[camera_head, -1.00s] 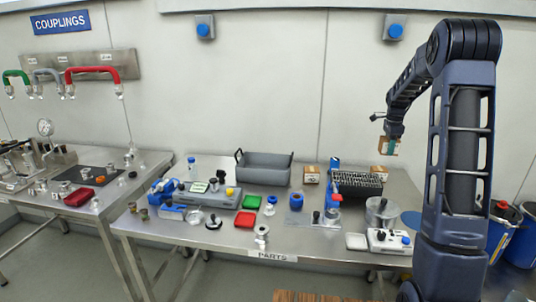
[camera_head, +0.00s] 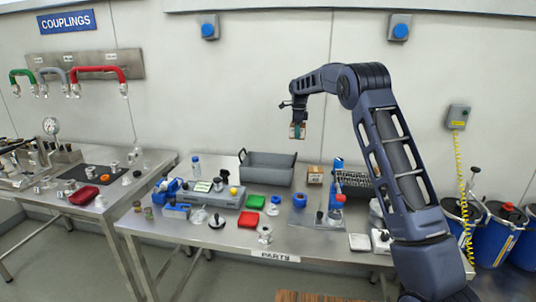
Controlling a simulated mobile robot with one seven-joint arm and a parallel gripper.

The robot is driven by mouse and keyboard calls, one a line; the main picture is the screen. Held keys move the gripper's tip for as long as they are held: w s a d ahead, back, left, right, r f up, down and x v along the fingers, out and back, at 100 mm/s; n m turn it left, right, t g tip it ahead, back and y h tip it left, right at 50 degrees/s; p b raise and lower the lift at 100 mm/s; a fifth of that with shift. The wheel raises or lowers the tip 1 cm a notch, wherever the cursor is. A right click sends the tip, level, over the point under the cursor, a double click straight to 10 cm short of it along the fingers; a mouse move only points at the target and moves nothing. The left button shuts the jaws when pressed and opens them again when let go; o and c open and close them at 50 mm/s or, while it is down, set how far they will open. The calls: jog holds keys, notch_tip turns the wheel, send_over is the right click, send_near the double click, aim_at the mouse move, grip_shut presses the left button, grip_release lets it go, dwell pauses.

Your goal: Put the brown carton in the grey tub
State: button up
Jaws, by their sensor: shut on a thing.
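The grey tub (camera_head: 267,174) stands at the back of the parts table, open at the top with raised handles. The fingers hide part of the held carton. Another brown carton (camera_head: 315,175) stands on the table just right of the tub.
A black rack (camera_head: 357,183) and blue-topped items stand right of the tub. Blue drums (camera_head: 507,230) stand at the far right.

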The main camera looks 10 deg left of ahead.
jog(key=s+a, duration=0.2)
jog(key=a, duration=0.9)
notch_tip(320, 180, down, 20)
jog(key=shift+f, duration=0.25)
jog(key=shift+f, duration=0.15)
jog(key=o, duration=1)
